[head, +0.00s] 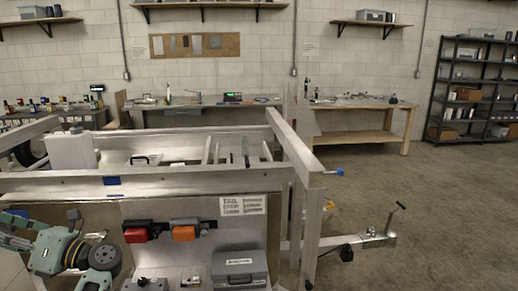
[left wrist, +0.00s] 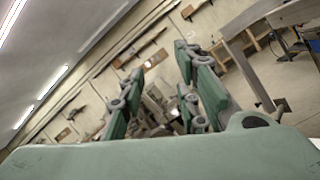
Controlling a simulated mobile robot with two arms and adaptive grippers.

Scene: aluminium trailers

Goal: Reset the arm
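My left arm (head: 70,250) comes in at the lower left of the head view, green with dark round joints. It is bent low in front of the aluminium trailer (head: 150,184), and I cannot make out its fingers there. In the left wrist view my left gripper (left wrist: 160,75) has its two green fingers spread wide apart. Nothing is held between them; the room's wall and shelves show through the gap. My right arm and right gripper are in neither view.
Red-and-black clamp-like parts (head: 140,232) and a grey case (head: 240,268) are at the trailer's near side. A white jug (head: 70,150) stands in the trailer. The trailer's hitch (head: 375,240) sticks out right. Workbenches line the back wall; the floor at right (head: 440,200) is clear.

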